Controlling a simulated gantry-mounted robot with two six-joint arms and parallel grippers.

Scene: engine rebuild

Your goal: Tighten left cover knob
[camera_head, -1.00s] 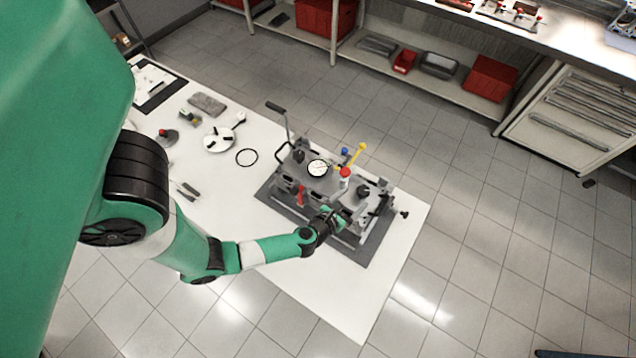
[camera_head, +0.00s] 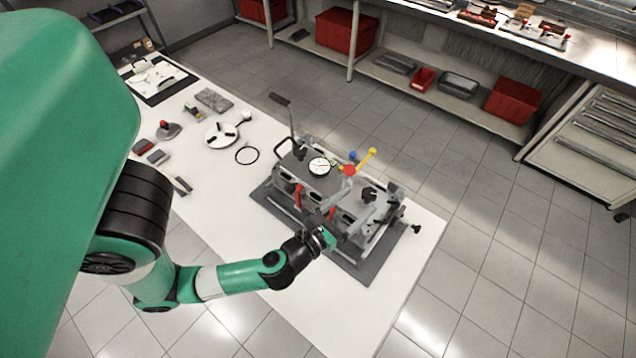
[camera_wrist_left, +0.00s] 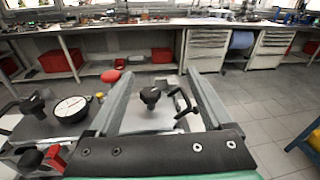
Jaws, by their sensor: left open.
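The engine fixture (camera_head: 318,186) stands on a dark mat on the white table. One black knob (camera_head: 300,153) is on its left part, beside a round white dial; it also shows at the left of the left wrist view (camera_wrist_left: 32,103). A second black knob (camera_head: 369,193) is on its right part. In the left wrist view this second knob (camera_wrist_left: 151,95) appears between my spread fingers, beyond them and apart from them. My left gripper (camera_head: 330,237) is open and empty at the fixture's near side. My right gripper is not in view.
A yellow-tipped lever (camera_head: 366,158), a red knob (camera_head: 349,170) and a tall black-handled lever (camera_head: 286,115) rise from the fixture. The table's front right corner is clear.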

